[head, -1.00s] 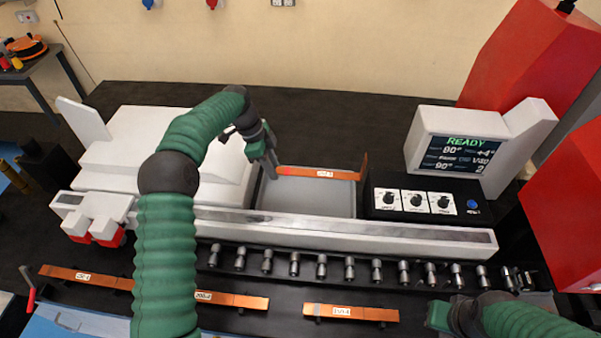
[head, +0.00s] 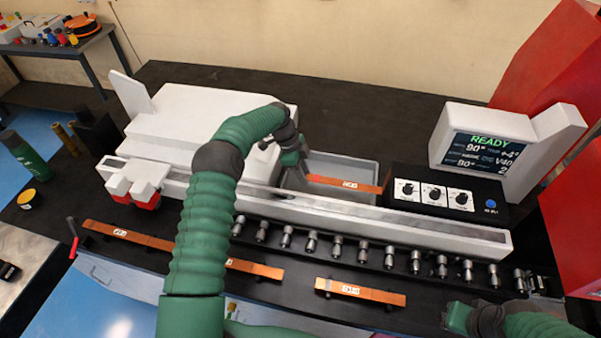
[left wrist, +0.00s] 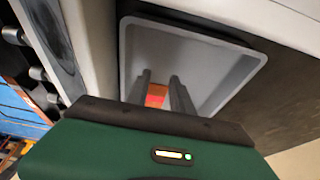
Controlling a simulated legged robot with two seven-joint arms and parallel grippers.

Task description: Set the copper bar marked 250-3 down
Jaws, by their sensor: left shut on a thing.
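My left gripper (head: 303,172) is shut on the left end of a copper bar (head: 365,187) with a white label, too blurred to read now. The bar lies across the grey tray (head: 345,163) behind the long white rail; I cannot tell whether it touches the tray. In the left wrist view the two fingers (left wrist: 158,90) pinch the orange bar end (left wrist: 156,95) over the tray (left wrist: 195,55). My right gripper (head: 458,318) is low at the right, partly shown, its fingers unclear.
Copper bars (head: 360,292) lie along the front, below a row of metal rollers (head: 310,243). A black control box with knobs (head: 447,195) stands right of the tray. A screen (head: 490,150) reads READY. The white machine body (head: 190,120) is left of the tray.

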